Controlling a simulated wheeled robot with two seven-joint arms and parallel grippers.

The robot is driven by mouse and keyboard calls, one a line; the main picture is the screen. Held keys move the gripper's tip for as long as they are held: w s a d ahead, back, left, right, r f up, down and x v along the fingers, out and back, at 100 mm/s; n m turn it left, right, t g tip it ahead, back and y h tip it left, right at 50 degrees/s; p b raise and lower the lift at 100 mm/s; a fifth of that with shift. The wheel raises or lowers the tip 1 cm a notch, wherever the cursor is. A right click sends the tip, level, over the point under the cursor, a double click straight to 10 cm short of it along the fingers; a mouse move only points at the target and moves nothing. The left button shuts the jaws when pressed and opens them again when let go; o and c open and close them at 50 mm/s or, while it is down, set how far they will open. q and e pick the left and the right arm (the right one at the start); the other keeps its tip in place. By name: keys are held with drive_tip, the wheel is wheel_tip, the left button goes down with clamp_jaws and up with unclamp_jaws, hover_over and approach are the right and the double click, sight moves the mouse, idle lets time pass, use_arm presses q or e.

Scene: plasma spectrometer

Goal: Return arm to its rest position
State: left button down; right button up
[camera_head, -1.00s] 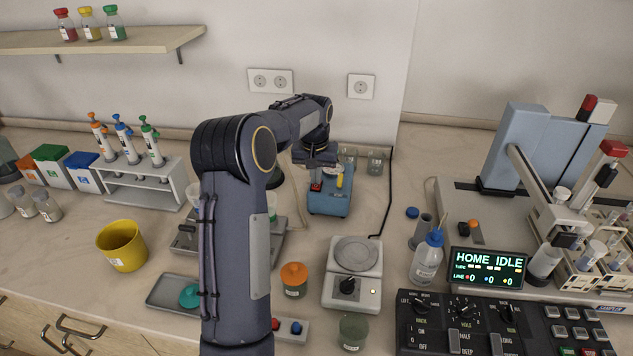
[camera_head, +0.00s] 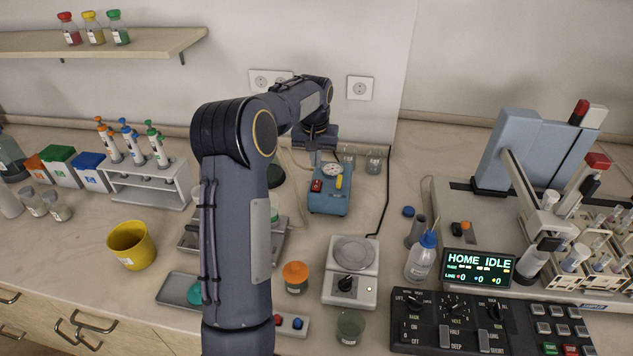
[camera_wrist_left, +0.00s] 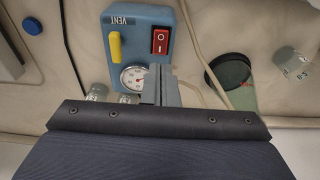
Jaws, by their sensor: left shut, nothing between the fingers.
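My left arm comes up from the bottom of the head view and reaches over the bench. Its left gripper (camera_head: 314,158) hangs just behind and above a small blue box, the vent unit (camera_head: 328,202), with a red switch, a yellow lever and a round gauge. In the left wrist view the gripper's fingers (camera_wrist_left: 160,86) are together and empty beside the gauge (camera_wrist_left: 133,77). The red rocker switch (camera_wrist_left: 160,41) and yellow lever (camera_wrist_left: 115,46) show clear of the fingers. My right gripper is not in view.
A pipette rack (camera_head: 146,186) is at left. The instrument, with its "HOME IDLE" screen (camera_head: 478,267), is at right. Glass beakers (camera_head: 374,162) stand behind the blue box.

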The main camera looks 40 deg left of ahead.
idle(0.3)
use_arm(q)
drive_tip(key=s+d+r+m+t+h, duration=0.1)
drive_tip(key=s+d+r, duration=0.3)
drive_tip(key=s+d, duration=0.25)
drive_tip(key=s+d+r+m+t+h, duration=0.1)
drive_tip(key=s+d+r, duration=0.45)
drive_tip(key=s, duration=0.25)
drive_tip(key=s+d+f+m+t+h, duration=0.1)
drive_tip(key=s+d+f, duration=0.2)
drive_tip(key=s+d, duration=0.4)
drive_tip(key=s+d+f+m+t+h, duration=0.1)
drive_tip(key=s+d+f, duration=0.2)
drive_tip(key=s+d, duration=0.3)
drive_tip(key=s+b, duration=0.1)
drive_tip(key=s, duration=0.3)
drive_tip(key=shift+d+f+h, duration=0.25)
drive_tip(key=shift+d+h, duration=0.05)
drive_tip(key=shift+d, duration=0.05)
